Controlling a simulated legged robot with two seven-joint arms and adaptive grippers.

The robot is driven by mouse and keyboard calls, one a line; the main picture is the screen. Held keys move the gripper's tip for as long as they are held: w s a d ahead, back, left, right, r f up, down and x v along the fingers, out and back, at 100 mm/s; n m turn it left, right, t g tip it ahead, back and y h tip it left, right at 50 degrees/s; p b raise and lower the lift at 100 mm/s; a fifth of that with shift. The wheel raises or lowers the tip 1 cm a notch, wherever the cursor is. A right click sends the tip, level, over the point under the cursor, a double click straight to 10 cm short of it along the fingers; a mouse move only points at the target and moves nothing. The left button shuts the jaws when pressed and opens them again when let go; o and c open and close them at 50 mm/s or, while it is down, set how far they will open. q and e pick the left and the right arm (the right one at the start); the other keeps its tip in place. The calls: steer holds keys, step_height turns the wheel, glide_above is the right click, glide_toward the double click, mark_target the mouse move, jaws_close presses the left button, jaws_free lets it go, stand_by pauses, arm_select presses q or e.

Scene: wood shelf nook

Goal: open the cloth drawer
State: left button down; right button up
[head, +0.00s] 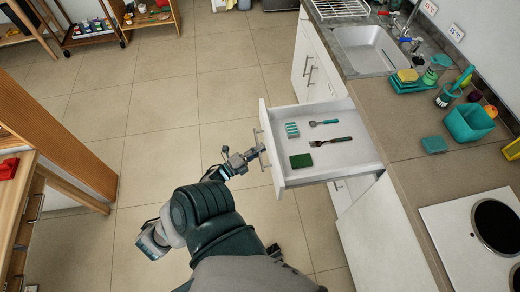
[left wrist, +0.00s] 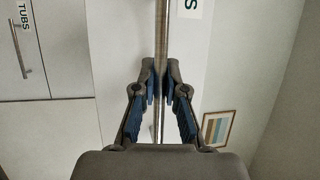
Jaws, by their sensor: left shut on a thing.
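The cloth drawer (head: 350,165) is a white drawer pulled well out from the counter in the head view. It holds a striped cloth, a green sponge and two utensils with dark or teal handles. My left gripper (head: 245,158) is at the drawer's front, shut on its metal bar handle (head: 262,150). In the left wrist view the handle (left wrist: 160,50) runs upright between the fingers of my left gripper (left wrist: 161,88). The drawer's label is cut off at the top there. My right gripper is not visible.
The counter (head: 400,135) carries a sink (head: 375,50), a teal tub (head: 468,122), sponges and a hob (head: 485,230). A wooden cabinet (head: 50,135) stands at the left. The tiled floor (head: 150,110) between is clear. A cupboard marked TUBS (left wrist: 60,50) shows in the left wrist view.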

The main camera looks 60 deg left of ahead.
arm_select(q)
steer(key=c, duration=1.4)
jaws_free()
steer(key=shift+a, duration=0.2)
steer(key=shift+o, duration=1)
steer(key=shift+w+a+f, duration=0.1)
steer(key=shift+a+f, duration=0.05)
steer(key=shift+f, duration=0.05)
steer(key=s+f, duration=0.2)
steer(key=s, duration=0.9)
steer(key=shift+s+f, duration=0.15)
steer(key=shift+s, duration=0.25)
